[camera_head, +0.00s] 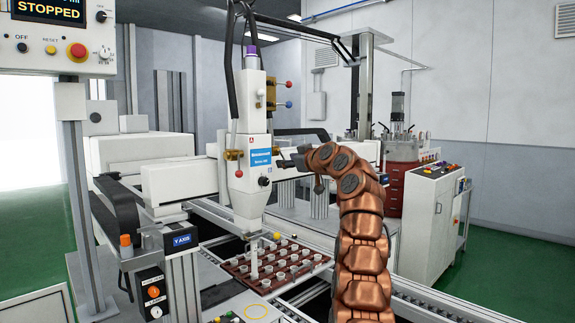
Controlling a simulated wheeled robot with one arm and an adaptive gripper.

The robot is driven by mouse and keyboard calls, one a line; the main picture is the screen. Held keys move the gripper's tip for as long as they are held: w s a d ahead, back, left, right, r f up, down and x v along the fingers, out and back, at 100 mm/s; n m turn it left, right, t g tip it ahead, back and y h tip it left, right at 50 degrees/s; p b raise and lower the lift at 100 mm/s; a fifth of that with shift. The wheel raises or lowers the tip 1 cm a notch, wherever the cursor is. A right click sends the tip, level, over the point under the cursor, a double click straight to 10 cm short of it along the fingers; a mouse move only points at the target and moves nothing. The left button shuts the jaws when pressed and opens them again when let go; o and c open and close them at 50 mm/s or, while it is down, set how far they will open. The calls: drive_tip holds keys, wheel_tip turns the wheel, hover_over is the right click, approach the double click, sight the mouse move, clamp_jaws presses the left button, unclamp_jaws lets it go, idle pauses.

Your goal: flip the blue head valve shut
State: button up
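The white dispensing head (252,140) hangs over the conveyor in the middle of the view. On its upper right side is a brass valve block (271,92) with two ball-ended levers. The lower lever ends in a blue ball (289,104), and the upper one in a red ball (289,83). Both levers stick out to the right. My copper-coloured arm rises at the right and bends left. My dark gripper (283,163) is beside the head's lower right side, below and apart from the blue lever. Its fingers are too small to tell open from shut.
A brown tray (238,273) with several small white cups lies under the head. A brass fitting with a red ball (239,173) is on the head's left. A control panel (58,38) reading STOPPED stands at the left. Hoses rise above the head. Space right of the valves is clear.

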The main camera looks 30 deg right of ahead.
drive_tip(key=shift+d+r+n+t+h+p, duration=0.25)
drive_tip(key=shift+r+n, duration=0.25)
drive_tip(key=shift+n, duration=0.7)
drive_tip(key=shift+d+r+n+t+h+p, duration=0.15)
drive_tip(key=shift+d+r+n+p, duration=0.25)
drive_tip(key=shift+n, duration=0.8)
drive_tip(key=shift+a+r, duration=0.1)
drive_tip(key=shift+r, duration=0.15)
drive_tip(key=shift+n, duration=0.4)
drive_tip(key=shift+w+r+n, duration=0.15)
drive_tip(key=shift+r+n, duration=0.05)
drive_tip(key=shift+n, duration=0.1)
drive_tip(key=shift+r+n+t, duration=0.15)
drive_tip(key=shift+n+t, duration=0.15)
